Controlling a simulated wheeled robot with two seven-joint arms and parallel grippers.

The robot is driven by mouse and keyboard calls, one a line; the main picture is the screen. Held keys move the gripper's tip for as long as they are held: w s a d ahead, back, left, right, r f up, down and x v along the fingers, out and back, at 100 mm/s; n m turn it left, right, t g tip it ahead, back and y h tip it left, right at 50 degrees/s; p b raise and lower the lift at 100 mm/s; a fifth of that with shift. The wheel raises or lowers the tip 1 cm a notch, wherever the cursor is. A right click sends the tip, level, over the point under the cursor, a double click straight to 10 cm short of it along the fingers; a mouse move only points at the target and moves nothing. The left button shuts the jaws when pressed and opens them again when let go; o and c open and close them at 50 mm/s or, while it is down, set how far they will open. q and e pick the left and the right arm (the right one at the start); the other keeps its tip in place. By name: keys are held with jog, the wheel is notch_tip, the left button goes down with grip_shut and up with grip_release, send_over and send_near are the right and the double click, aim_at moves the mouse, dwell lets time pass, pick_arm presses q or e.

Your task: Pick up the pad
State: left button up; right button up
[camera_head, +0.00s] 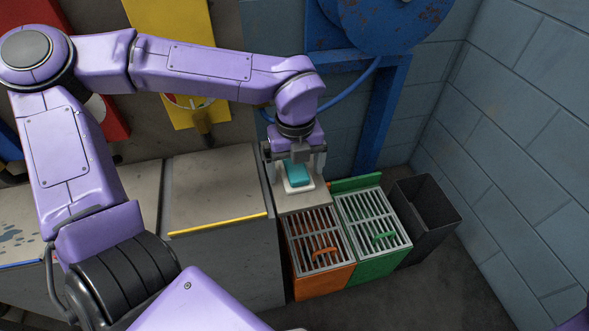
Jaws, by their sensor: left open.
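The pad (298,174) is a small teal block. It lies on a white tray (300,189) on the grey ledge behind the orange bin. My left gripper (296,168) reaches in from the left and points down over the pad, with its fingers apart on either side of it. I cannot tell whether the fingers touch the pad. My right gripper is not in view.
An orange bin (325,283) and a green bin (378,266) with grated tops stand in front of the ledge. A dark open bin (443,245) is at their right. A grey cabinet (215,190) with a yellow edge is at the left. Blue machinery (380,120) stands behind.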

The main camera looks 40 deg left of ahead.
pick_arm(q)
jog(key=c, duration=1.2)
jog(key=shift+o, duration=0.2)
jog(key=shift+w+r, duration=0.1)
